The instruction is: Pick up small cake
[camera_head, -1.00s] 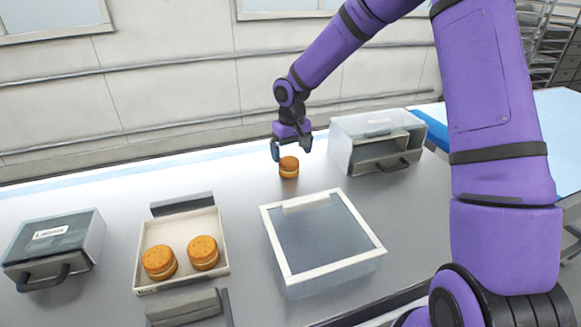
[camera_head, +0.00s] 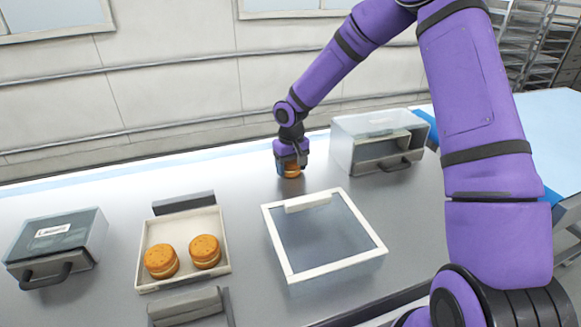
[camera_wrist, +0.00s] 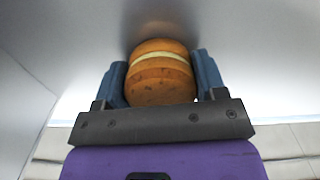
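The small cake is a round orange-brown cake with a pale cream layer. In the head view the cake (camera_head: 292,171) stands on the counter, partly hidden by my gripper (camera_head: 291,172). In the wrist view the cake (camera_wrist: 160,75) sits between the two blue fingers of my gripper (camera_wrist: 161,80), one on each side. Both fingers appear to touch its sides, with no clear gap. The cake looks upright and at counter height; I cannot tell whether it is lifted.
A clear-lidded box (camera_head: 343,262) stands in front. A glass-topped case with a handle (camera_head: 348,146) is close on the right. A labelled box (camera_head: 28,270) is far left. Counter left of my gripper is clear.

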